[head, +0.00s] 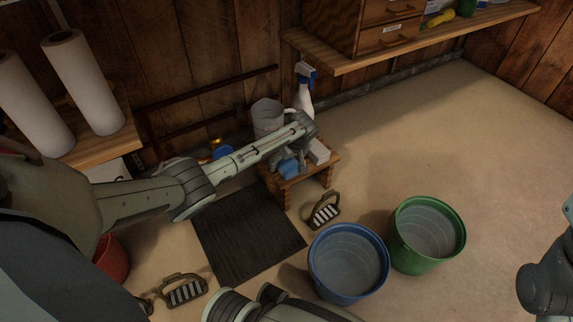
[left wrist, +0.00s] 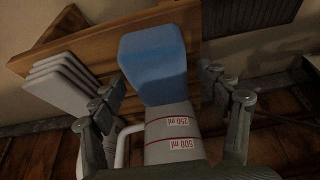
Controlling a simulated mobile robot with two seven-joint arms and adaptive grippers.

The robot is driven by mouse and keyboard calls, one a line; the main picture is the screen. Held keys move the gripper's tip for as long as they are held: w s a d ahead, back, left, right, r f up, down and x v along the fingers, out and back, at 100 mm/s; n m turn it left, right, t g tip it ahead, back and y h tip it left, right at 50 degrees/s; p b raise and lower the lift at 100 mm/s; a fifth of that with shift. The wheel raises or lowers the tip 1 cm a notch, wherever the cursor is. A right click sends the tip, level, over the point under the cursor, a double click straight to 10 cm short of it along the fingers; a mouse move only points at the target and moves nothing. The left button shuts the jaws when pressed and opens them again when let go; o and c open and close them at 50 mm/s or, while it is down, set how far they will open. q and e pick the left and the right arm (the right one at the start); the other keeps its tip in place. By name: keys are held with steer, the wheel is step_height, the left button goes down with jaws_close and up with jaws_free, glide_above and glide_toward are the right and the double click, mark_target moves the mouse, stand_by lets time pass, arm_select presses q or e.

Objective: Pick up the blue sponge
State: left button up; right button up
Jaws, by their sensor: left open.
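The blue sponge (head: 288,168) lies on the small wooden stool (head: 289,185), partly hidden by my left gripper in the head view. My left gripper (head: 301,160) is over the stool, pointing down, close to the sponge. In the left wrist view the sponge (left wrist: 153,62) shows as a blue block ahead of my open left gripper (left wrist: 166,86), roughly between the line of its two fingers. I see no finger closed on it. My right gripper is not in view.
A measuring jug (left wrist: 170,150) with red marks is close to the left fingers. A white stack (left wrist: 62,84) lies beside the sponge. A spray bottle (head: 305,98) stands behind the stool. A blue bucket (head: 348,290) and a green bucket (head: 427,262) stand in front.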

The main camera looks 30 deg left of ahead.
arm_select(q)
steer(key=shift+f, duration=0.25)
steer(key=shift+c, duration=0.4)
steer(key=c, duration=0.8)
